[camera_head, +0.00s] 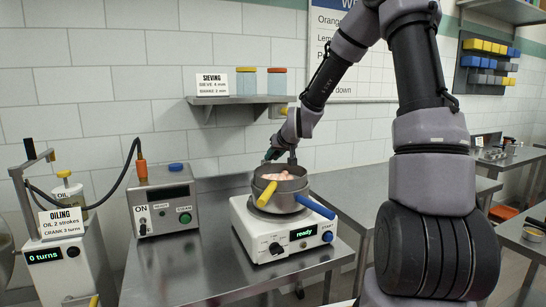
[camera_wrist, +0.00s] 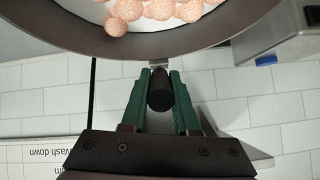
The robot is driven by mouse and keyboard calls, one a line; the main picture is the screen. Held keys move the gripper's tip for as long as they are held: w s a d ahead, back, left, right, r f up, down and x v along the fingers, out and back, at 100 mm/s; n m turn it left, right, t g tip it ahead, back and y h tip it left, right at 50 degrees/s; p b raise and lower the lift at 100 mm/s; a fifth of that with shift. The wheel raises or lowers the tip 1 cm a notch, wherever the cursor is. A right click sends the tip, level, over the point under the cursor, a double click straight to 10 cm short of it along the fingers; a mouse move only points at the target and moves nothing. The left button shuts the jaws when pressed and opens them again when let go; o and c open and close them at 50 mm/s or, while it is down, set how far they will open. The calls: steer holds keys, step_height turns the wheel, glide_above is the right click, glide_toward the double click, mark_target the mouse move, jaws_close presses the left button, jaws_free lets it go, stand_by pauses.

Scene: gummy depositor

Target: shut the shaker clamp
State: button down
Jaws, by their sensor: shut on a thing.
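The white shaker (camera_head: 290,238) stands on the steel table, with a lit "ready" display. A round metal pan (camera_head: 280,200) sits on it, holding pinkish sugared balls (camera_head: 277,177). A yellow lever (camera_head: 266,194) sticks up at the pan's front left, and a blue lever (camera_head: 315,207) slants down at its right. I cannot tell which one is the clamp. My gripper (camera_head: 284,155) is behind the pan. In the wrist view its green fingers (camera_wrist: 159,95) are shut on the pan's black handle (camera_wrist: 160,90), which joins the rim by a small metal bracket.
A grey control box (camera_head: 165,207) and the oiling station (camera_head: 68,250) stand to the left. A shelf (camera_head: 240,100) with two jars (camera_head: 277,82) hangs on the wall behind. The table's front left is clear. Other tables stand to the right.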

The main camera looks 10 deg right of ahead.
steer(key=c, duration=0.7)
jaws_free()
steer(key=shift+f, duration=0.1)
steer(key=shift+s+d+r, duration=0.15)
steer(key=shift+s+r, duration=0.25)
steer(key=shift+r, duration=0.05)
steer(key=shift+v, duration=4.8)
steer(key=shift+s+f, duration=0.1)
steer(key=shift+c, duration=0.2)
